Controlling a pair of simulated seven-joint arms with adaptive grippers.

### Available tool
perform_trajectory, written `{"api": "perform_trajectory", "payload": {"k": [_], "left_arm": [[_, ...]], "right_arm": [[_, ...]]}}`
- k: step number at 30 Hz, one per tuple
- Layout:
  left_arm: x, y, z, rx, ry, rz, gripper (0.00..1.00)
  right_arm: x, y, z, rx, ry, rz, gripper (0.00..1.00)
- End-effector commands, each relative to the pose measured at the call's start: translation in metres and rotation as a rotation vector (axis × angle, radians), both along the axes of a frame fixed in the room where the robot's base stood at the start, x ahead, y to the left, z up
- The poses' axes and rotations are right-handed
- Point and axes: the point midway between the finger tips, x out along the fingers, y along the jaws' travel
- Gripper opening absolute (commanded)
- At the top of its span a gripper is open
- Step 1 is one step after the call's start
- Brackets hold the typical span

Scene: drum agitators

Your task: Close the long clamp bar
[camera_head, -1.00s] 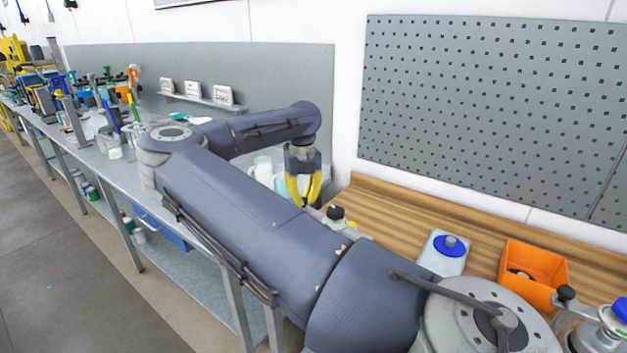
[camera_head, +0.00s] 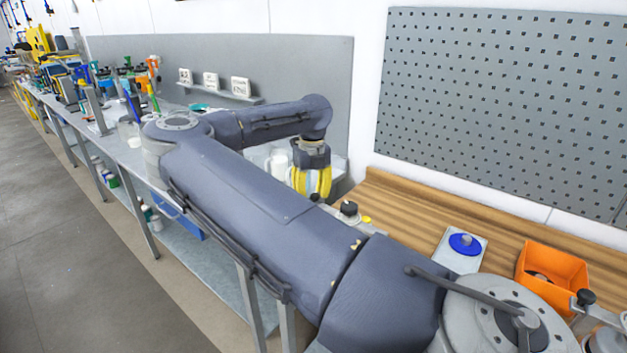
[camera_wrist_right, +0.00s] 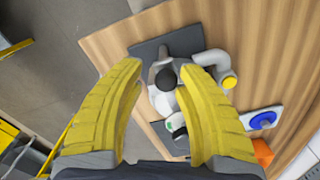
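A pale grey clamp device with a black knob (camera_wrist_right: 166,79) stands on a dark base plate (camera_wrist_right: 186,42) in the right wrist view; the knob also shows in the head view (camera_head: 349,208). Much of the device is hidden in the head view by my own arm. I cannot tell which part is the long clamp bar. My right gripper (camera_head: 312,194) hangs just left of the knob in the head view. In the right wrist view its yellow fingers (camera_wrist_right: 160,66) are apart, with the knob between them in the picture; contact is not visible. My left gripper is not in view.
A plate with a blue disc (camera_head: 465,244) and an orange bin (camera_head: 552,272) sit on the wooden bench (camera_head: 420,214). Another black-knobbed fitting (camera_head: 586,297) is at the far right. A perforated wall panel (camera_head: 500,100) stands behind.

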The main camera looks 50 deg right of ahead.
Motion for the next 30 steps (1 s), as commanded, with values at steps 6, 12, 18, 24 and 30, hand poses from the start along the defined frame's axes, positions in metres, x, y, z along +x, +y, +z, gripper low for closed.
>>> {"api": "perform_trajectory", "payload": {"k": [6,12,18,24,30], "left_arm": [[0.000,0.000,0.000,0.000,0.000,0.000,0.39],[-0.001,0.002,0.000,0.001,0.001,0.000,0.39],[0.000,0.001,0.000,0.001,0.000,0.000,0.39],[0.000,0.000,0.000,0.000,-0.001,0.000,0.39],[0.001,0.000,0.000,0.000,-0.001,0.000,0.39]], "right_arm": [[-0.002,-0.001,-0.001,0.000,0.004,-0.003,0.47],[-0.003,-0.001,0.002,-0.001,0.005,-0.004,0.47],[-0.002,-0.001,0.026,-0.002,0.003,-0.003,0.47],[-0.002,-0.001,0.061,-0.001,0.002,-0.003,0.47],[-0.002,-0.001,0.093,-0.001,0.002,-0.001,0.47]]}}
